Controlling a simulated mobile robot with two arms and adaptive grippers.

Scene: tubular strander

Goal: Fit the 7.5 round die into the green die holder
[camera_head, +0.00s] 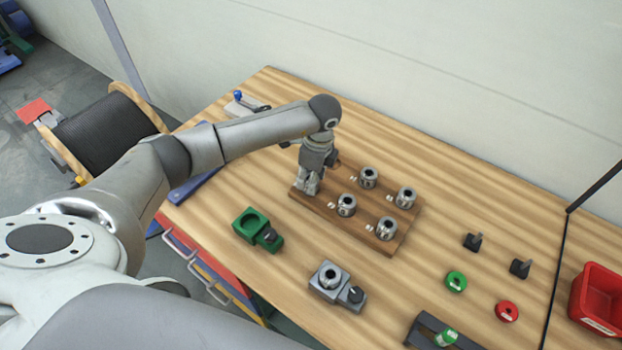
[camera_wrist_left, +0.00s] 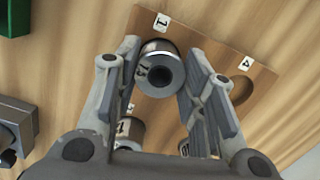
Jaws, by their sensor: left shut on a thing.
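The green die holder (camera_head: 247,222) sits on the table, left of the wooden die board (camera_head: 325,205). It has a round opening and a dark knob on its right. My left gripper (camera_head: 308,186) points down at the left end of the board. In the left wrist view its fingers (camera_wrist_left: 162,85) are shut on a round steel die (camera_wrist_left: 160,70) with a centre hole. My right gripper is not in view.
Several other steel dies (camera_head: 386,228) stand on the board; an empty hole (camera_wrist_left: 241,89) shows beside them. A grey die holder (camera_head: 328,278) stands in front. Green (camera_head: 456,281) and red (camera_head: 507,311) rings, black pieces (camera_head: 473,241) and a red bin (camera_head: 598,300) are at right.

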